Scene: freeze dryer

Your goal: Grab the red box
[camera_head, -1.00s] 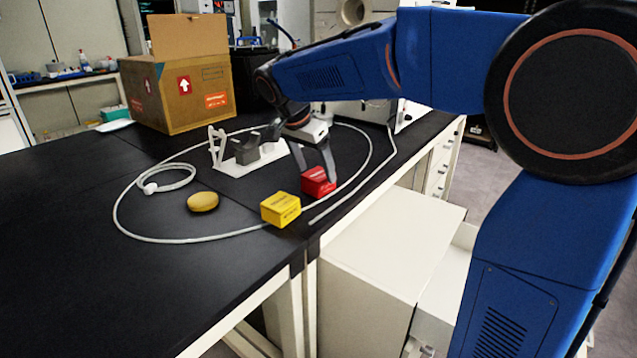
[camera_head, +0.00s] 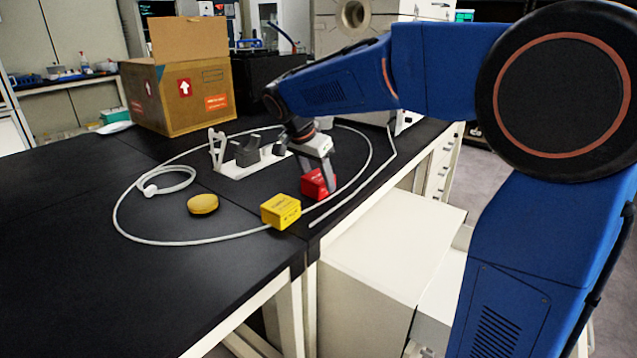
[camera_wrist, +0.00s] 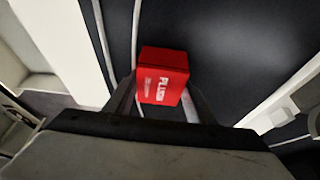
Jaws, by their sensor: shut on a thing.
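The red box (camera_head: 313,184) is on the black bench top, behind and to the right of a yellow box. My gripper (camera_head: 320,184) comes down over it from above, with its fingers at the box's sides. In the wrist view the red box (camera_wrist: 162,76), with white lettering, sits between the two fingertips of my gripper (camera_wrist: 160,98), which are shut on it. Whether the box is touching the bench or slightly lifted cannot be told.
A yellow box (camera_head: 281,211) stands close in front of the red box. A round yellow object (camera_head: 203,204) lies to the left. A white tube (camera_head: 160,242) loops around them. A white-and-grey holder (camera_head: 246,152) and a cardboard box (camera_head: 176,96) stand behind. The front-left bench is clear.

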